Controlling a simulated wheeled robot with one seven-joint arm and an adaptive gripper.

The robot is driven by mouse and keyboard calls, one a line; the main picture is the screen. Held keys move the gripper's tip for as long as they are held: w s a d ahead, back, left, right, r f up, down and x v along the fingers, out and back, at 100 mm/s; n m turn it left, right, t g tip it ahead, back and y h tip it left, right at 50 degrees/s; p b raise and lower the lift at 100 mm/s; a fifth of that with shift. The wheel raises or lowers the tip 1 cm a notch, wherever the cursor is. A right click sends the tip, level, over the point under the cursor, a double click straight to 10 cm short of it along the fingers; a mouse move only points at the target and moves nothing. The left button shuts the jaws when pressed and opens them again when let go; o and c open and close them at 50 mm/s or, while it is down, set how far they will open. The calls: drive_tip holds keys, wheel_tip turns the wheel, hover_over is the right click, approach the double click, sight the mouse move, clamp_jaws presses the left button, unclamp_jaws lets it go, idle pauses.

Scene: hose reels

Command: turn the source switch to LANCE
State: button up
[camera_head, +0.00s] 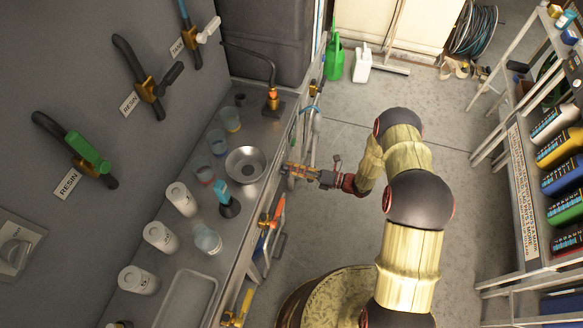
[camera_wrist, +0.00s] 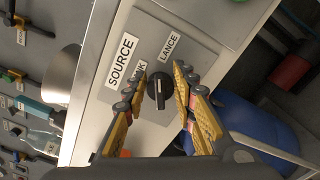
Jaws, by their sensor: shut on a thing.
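The source switch (camera_wrist: 159,91) is a round black knob with a raised grip on a grey panel (camera_wrist: 197,42). The panel carries a SOURCE label (camera_wrist: 122,61), a LANCE label (camera_wrist: 170,46) and a label partly hidden by a finger, ending in "NK" (camera_wrist: 139,72). My gripper (camera_wrist: 158,96) has its yellow fingers on both sides of the knob, shut on it. I cannot tell which label the knob points to. In the head view, my gripper (camera_head: 292,170) is at the counter's front face, and the switch cannot be made out there.
The steel counter (camera_head: 185,262) carries a bowl (camera_head: 246,164), cups and white jars (camera_head: 162,237). Hoses and fittings (camera_head: 272,218) hang along its front. A blue drum (camera_wrist: 245,125) stands beside the panel. A shelf rack (camera_head: 520,190) stands at right; floor between is clear apart from my arm.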

drive_tip(key=shift+f+m, duration=0.1)
drive_tip(key=shift+m, duration=0.9)
drive_tip(key=o, duration=1.1)
drive_tip(key=shift+d, duration=0.1)
drive_tip(key=v, duration=1.2)
drive_tip(key=shift+w, duration=0.1)
